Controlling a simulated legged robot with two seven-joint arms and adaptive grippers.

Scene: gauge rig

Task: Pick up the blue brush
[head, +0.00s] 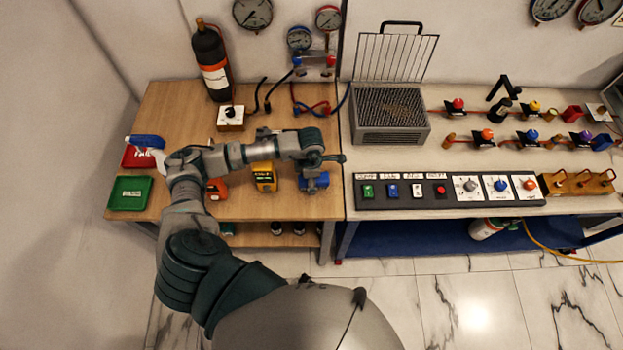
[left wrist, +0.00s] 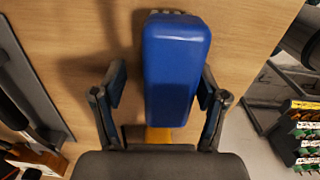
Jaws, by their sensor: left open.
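The blue brush appears as a blue block (head: 314,182) near the right edge of the wooden bench, partly hidden under my left gripper (head: 322,160). In the left wrist view the blue brush (left wrist: 177,60) is large, with a smooth blue top; grey shows at its far end and a yellow part below. My left gripper (left wrist: 161,82) is open, with one finger on each side of the brush. A gap shows at the left finger; the right finger is close, and I cannot tell if it touches. My right gripper is not in view.
A yellow meter (head: 264,178) stands left of the brush. Red (head: 139,158) and green (head: 130,194) trays lie at the bench's left. A dark bottle (head: 212,62) stands behind. To the right are a switch panel (head: 400,202) and a grated box (head: 390,135).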

